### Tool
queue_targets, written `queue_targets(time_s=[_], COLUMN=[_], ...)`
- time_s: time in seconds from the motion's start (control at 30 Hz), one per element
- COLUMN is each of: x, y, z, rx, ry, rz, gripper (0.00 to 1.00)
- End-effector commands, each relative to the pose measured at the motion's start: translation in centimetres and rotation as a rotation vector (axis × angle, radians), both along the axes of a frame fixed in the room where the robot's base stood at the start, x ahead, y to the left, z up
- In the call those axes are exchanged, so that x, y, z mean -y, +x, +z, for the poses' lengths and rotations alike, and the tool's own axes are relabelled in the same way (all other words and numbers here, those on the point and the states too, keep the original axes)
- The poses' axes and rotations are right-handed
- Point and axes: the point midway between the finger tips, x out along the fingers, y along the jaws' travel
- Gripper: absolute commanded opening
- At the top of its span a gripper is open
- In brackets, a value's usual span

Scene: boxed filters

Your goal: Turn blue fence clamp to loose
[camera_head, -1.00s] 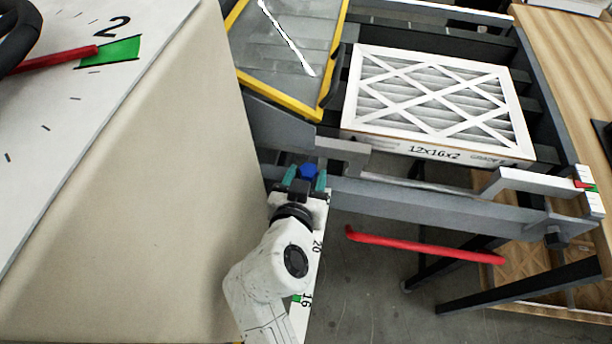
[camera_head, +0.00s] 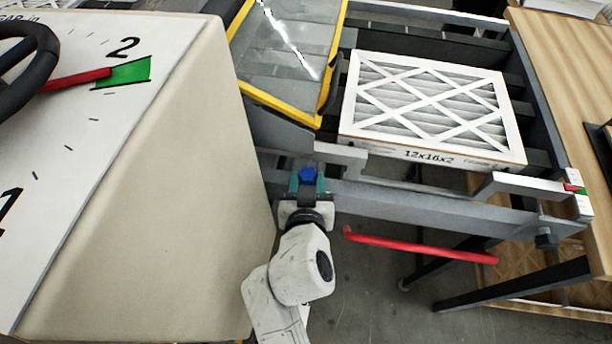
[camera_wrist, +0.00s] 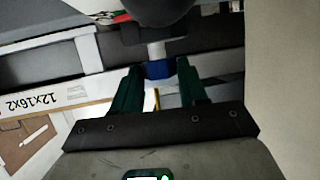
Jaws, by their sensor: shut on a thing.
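The blue fence clamp (camera_head: 307,175) is a small blue knob on the grey fence rail, below the yellow-edged panel. In the wrist view the blue clamp (camera_wrist: 160,69) shows between the fingers, under a grey shaft and a dark rounded part. My gripper (camera_head: 307,185) has its teal fingers on either side of the clamp and is shut on it. The fingers also show in the wrist view (camera_wrist: 159,88). The clamp's far side is hidden, and I cannot tell how far it is turned.
A boxed filter (camera_head: 430,105) marked 12x16x2 lies on the dark rollers behind the rail (camera_head: 430,205). A red bar (camera_head: 420,246) sticks out below the rail. A large beige cabinet (camera_head: 170,200) with a dial and black handwheel (camera_head: 30,60) stands close at left.

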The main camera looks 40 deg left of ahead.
Motion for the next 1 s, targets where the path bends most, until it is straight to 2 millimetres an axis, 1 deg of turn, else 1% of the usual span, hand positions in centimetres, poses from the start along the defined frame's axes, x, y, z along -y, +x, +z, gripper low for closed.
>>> queue_targets(time_s=[0.03, 0.23, 0.77, 1.0], x=[0.2, 0.4, 0.8, 0.9], y=[0.1, 0.3, 1.2, 1.7], z=[0.4, 0.4, -0.2, -0.5], rx=[-0.003, -0.002, 0.003, 0.005], ry=[0.000, 0.004, 0.003, 0.000], rz=[0.025, 0.145, 0.469, 0.649], gripper=[0.12, 0.12, 0.12, 0.12])
